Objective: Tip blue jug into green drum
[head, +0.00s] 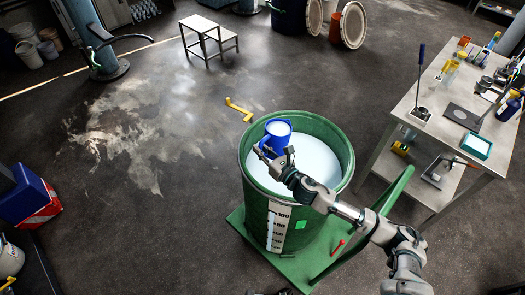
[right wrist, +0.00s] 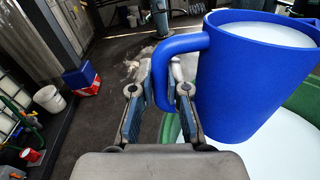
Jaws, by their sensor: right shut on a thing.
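The blue jug (head: 278,135) is above the green drum (head: 251,205), over the left back part of its opening. My right gripper (head: 268,152) is shut on the jug's handle, which also shows between the fingers in the right wrist view (right wrist: 178,75). The jug (right wrist: 255,75) looks close to upright and holds white content up near its rim. The drum holds a white liquid (head: 315,165) and has a scale strip on its front. My left gripper is in neither view.
The drum stands on a green trolley (head: 310,268) with a handle at its right. A metal workbench (head: 400,130) with tools and bottles stands at the right. A step stool (head: 207,38) is at the back. A yellow crank-shaped part (head: 238,109) lies behind the drum. The floor at left is mostly clear.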

